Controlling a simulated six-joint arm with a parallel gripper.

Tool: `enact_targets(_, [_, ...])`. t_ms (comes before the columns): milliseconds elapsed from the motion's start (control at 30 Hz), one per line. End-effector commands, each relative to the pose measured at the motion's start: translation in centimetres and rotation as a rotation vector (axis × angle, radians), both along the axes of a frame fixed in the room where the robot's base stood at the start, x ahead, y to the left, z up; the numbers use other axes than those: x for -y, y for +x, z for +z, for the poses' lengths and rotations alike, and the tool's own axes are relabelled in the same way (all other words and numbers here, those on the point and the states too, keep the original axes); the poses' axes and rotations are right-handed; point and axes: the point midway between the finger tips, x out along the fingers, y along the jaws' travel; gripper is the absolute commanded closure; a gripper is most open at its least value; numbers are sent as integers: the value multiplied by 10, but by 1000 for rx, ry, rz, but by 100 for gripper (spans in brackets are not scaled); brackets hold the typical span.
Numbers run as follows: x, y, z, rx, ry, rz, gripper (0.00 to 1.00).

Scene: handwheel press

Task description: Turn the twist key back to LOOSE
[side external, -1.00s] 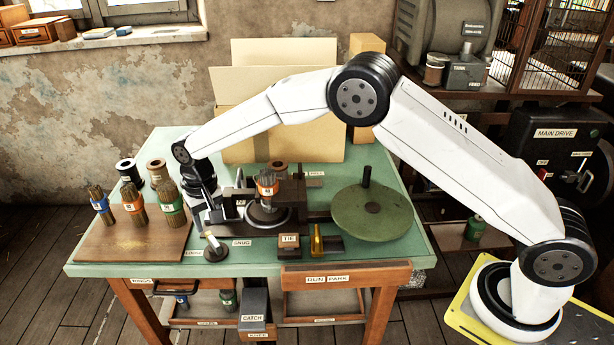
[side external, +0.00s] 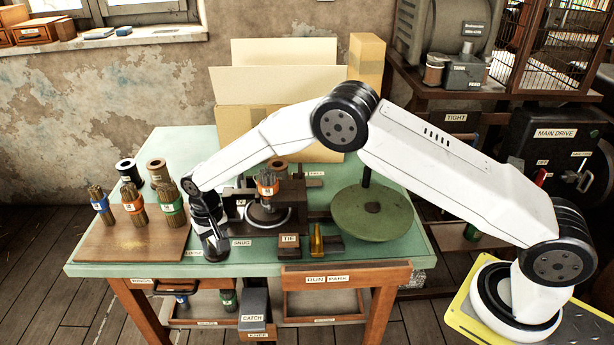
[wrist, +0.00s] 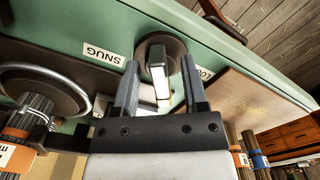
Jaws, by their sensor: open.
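The twist key shows in the wrist view as a pale bar (wrist: 158,72) on a round dark base. It lies between the SNUG label (wrist: 103,53) and the partly hidden LOOSE label (wrist: 205,75). My gripper (wrist: 159,66) is open, with one finger on each side of the bar. Gaps show between the bar and both fingers. In the side view my gripper (side external: 216,247) is down at the bench's front edge and hides the key. The LOOSE label (side external: 193,253) is left of it and the SNUG label (side external: 242,243) right of it.
A wooden board (side external: 110,240) with several brush bundles stands left of my gripper. The dark press fixture (side external: 285,218) with an orange-banded bundle is close on the right. A TIE block (side external: 289,245) and a green disc (side external: 372,214) are farther right.

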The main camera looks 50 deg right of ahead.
Motion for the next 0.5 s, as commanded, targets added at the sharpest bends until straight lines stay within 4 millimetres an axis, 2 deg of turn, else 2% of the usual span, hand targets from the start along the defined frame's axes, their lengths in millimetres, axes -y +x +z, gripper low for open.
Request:
enact_targets(67, [0, 0, 0, 0, 0, 0, 44])
enact_targets(100, [0, 0, 0, 0, 0, 0, 50])
enact_targets(167, [0, 0, 0, 0, 0, 0, 70])
enact_targets(200, [0, 0, 0, 0, 0, 0, 82])
enact_targets(267, [0, 0, 0, 0, 0, 0, 100])
enact_targets(500, [0, 0, 0, 0, 0, 2, 100])
